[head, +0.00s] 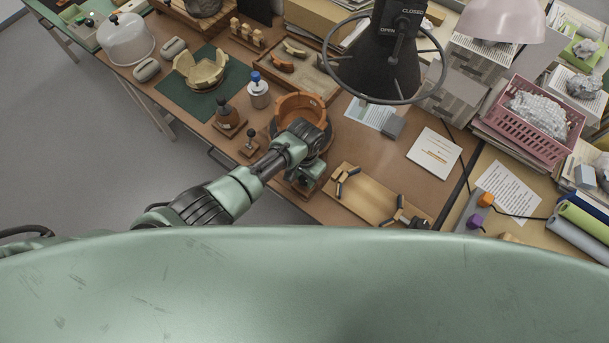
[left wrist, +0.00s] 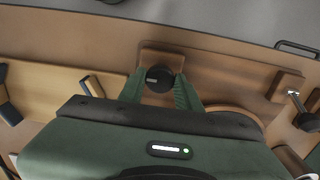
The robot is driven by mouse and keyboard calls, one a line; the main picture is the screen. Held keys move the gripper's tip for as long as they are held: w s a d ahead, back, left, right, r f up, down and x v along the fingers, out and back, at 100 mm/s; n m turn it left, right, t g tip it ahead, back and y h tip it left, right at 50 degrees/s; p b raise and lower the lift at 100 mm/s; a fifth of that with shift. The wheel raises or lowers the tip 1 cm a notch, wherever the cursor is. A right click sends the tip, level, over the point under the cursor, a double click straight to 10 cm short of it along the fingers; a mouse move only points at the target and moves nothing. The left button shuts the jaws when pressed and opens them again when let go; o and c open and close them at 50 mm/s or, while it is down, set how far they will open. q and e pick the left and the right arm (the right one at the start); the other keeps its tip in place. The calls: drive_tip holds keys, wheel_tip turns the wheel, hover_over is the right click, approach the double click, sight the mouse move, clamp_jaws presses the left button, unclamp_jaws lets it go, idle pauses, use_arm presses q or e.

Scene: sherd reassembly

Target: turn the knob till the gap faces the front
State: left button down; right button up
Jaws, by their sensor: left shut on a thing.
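An orange-brown bowl (head: 289,103) with an uneven broken rim stands on a dark round stand in the head view. My left arm covers its near side, so I cannot tell which way the gap faces. The black knob (left wrist: 160,76) sits on a small wooden block in the left wrist view, with a pale mark on its face. My left gripper (head: 306,178) is low at the front of the bowl's stand. In the left wrist view its two green fingers (left wrist: 160,84) are shut on the knob, one on each side. My right gripper does not show.
A wooden board (head: 372,197) with dark-ended clips lies to the right of my left gripper. A small wooden stand with a black ball (head: 250,133), a brown bottle (head: 227,115) and a blue-capped jar (head: 258,92) stand to the left. A black funnel with a ring (head: 385,65) hangs behind.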

sight(305, 179)
use_arm(q)
drive_tip(key=shift+w+r, duration=0.1)
drive_tip(key=c, duration=1)
unclamp_jaws()
drive_tip(key=shift+r, duration=3.85)
